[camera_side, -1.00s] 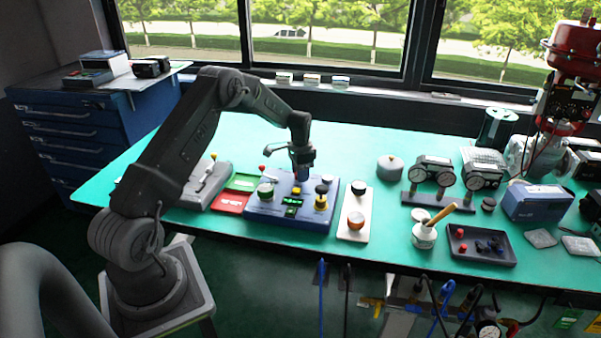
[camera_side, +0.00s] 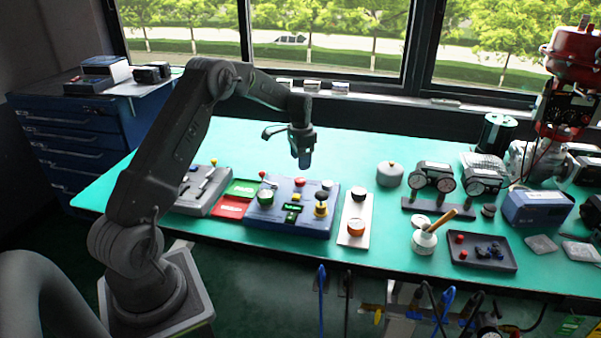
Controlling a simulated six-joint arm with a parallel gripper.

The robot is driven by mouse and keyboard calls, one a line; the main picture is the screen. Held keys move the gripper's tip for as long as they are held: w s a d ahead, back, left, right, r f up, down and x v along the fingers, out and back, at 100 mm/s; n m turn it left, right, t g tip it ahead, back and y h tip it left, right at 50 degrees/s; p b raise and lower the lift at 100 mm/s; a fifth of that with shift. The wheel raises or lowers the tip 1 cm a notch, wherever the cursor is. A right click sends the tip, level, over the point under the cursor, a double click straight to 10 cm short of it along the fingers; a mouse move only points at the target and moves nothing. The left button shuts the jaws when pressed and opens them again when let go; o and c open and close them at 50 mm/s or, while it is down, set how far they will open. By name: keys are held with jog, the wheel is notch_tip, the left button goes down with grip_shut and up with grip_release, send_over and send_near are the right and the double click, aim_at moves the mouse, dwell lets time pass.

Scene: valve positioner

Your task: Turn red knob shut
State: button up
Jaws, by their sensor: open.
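The red knob (camera_side: 299,183) stands on the back part of the blue valve panel (camera_side: 283,225), in the middle of its rear row. My gripper (camera_side: 304,163) hangs pointing down, a little above and behind the red knob in the picture, with a visible gap between them. The jaws are open and hold nothing that I can see. The knob's pointer or marking is too small to read, so I cannot tell how far it is turned.
A white plate with knobs (camera_side: 346,235) lies to the right. The table behind is clear.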

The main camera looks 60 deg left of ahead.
notch_tip(320, 180, up, 6)
jog(key=shift+r, duration=0.15)
dwell(0.3)
jog(key=s+d+r+n+t, duration=0.1)
jog(key=s+d+r, duration=0.5)
jog(key=d, duration=0.4)
jog(key=s+d+r+t, duration=0.2)
jog(key=s+d+r, duration=0.2)
jog(key=d+r, duration=0.5)
jog(key=s+d+f+t, duration=0.1)
jog(key=s+d, duration=0.4)
jog(key=s, duration=0.4)
jog(key=s+d+n+t, duration=0.1)
jog(key=s+d, duration=0.5)
jog(key=s, duration=0.3)
jog(key=shift+d+f+t, duration=0.25)
jog(key=shift+f+t, duration=0.05)
jog(key=shift+f, duration=0.05)
